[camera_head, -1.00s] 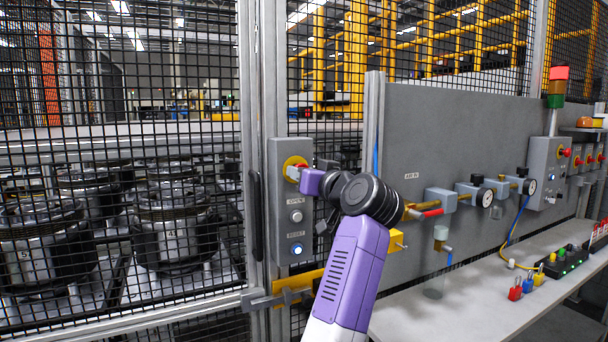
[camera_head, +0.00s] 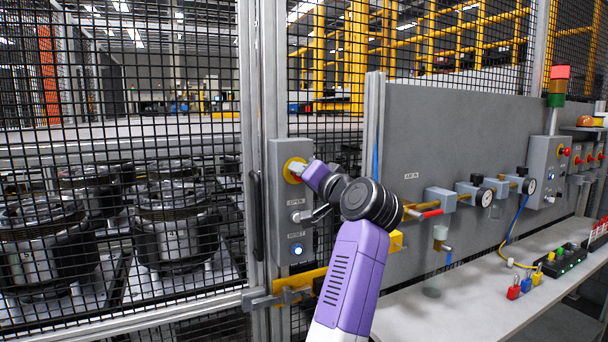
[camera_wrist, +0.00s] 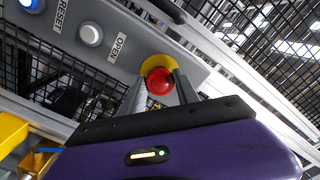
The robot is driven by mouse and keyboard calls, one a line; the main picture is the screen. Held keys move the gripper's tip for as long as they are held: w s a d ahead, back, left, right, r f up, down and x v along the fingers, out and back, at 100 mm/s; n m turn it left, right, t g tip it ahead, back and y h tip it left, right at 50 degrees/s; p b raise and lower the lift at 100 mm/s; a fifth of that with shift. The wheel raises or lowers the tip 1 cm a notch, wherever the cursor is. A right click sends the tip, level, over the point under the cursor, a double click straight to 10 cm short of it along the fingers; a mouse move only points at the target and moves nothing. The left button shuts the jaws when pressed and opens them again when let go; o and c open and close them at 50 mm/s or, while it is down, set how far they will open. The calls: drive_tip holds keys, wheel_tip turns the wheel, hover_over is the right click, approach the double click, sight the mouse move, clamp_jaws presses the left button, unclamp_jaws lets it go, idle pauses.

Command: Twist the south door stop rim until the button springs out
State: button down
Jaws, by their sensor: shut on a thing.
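The south door stop is a red mushroom button (camera_wrist: 160,82) on a yellow ring, at the top of the grey door control box (camera_head: 276,222). The yellow ring (camera_head: 289,166) shows in the head view, with the red button mostly hidden by my gripper. My gripper (camera_wrist: 161,88) is shut on the red button's rim, one finger on each side. In the head view my gripper (camera_head: 298,170) points left at the top of the box. Whether the button is sprung out cannot be told.
Below the stop are the OPEN button (camera_head: 296,217) and the lit RESET button (camera_head: 297,249). A yellow latch (camera_head: 298,280) sits under the box. The mesh door (camera_head: 120,240) is to the left, and a grey panel with air fittings (camera_head: 440,196) is to the right.

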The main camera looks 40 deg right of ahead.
idle(0.4)
drive_tip(key=c, duration=0.9)
unclamp_jaws()
drive_tip(key=b+v, duration=0.1)
drive_tip(key=v, duration=0.6)
drive_tip(key=shift+s+b, duration=0.35)
drive_tip(key=shift+s, duration=0.05)
drive_tip(key=shift+a, duration=0.15)
